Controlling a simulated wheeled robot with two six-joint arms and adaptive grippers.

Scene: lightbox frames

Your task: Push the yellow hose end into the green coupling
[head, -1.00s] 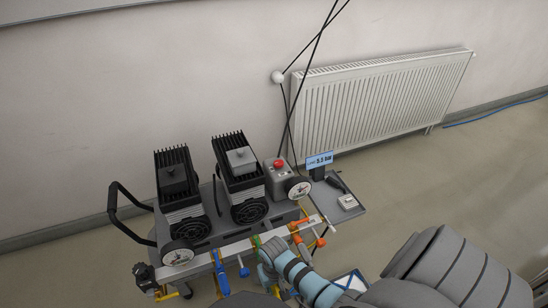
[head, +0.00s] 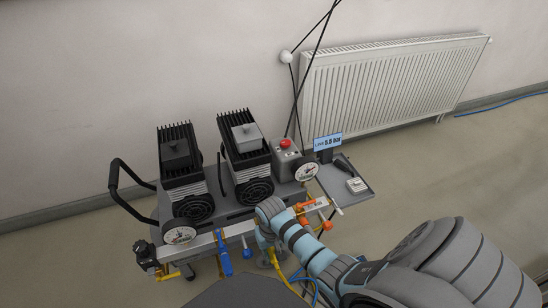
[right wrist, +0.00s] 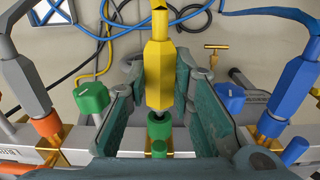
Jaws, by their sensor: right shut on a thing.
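In the right wrist view the yellow hose end (right wrist: 158,68) lies between the fingers of my right gripper (right wrist: 158,92), which is shut on it. Its narrow tip points at the green coupling (right wrist: 158,128) on the metal rail and is in line with it. The tip is right at the coupling's mouth; I cannot tell whether it is inside. In the head view my right gripper (head: 264,238) is at the front of the rail, and my wrist hides the coupling. My left gripper is not in view.
A blue hose end (right wrist: 291,85) and a grey one (right wrist: 25,85) stand on either side of my fingers. A green knob (right wrist: 91,96) and a blue knob (right wrist: 230,96) are close by. The compressor cart (head: 230,215) stands behind the rail.

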